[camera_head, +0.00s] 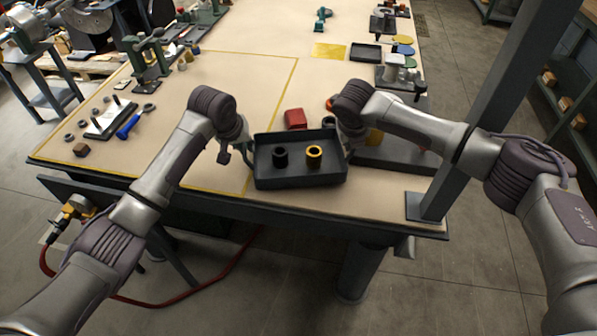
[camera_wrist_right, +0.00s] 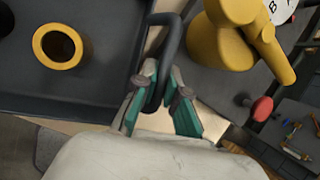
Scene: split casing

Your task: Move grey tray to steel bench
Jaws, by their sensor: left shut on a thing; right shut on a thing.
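The grey tray (camera_head: 300,180) is at the front part of the tan-topped table (camera_head: 215,110), level, with a black ring-like part (camera_head: 280,157) and a yellow one (camera_head: 314,155) in it. The yellow part also shows in the right wrist view (camera_wrist_right: 38,50). My left gripper (camera_head: 243,153) is at the tray's left side, shut on it; its fingertips are small here. My right gripper (camera_wrist_right: 160,92) is shut on the dark handle (camera_wrist_right: 168,38) at the tray's right side. I cannot tell whether the tray touches the tabletop. I cannot tell which surface is the steel bench.
A red box (camera_head: 295,118) stands just behind the tray. A dark plate (camera_head: 398,155) with a yellow object (camera_wrist_right: 228,45) and red knob (camera_wrist_right: 262,108) lies close on the right. A dark post (camera_head: 477,115) rises at the right front corner.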

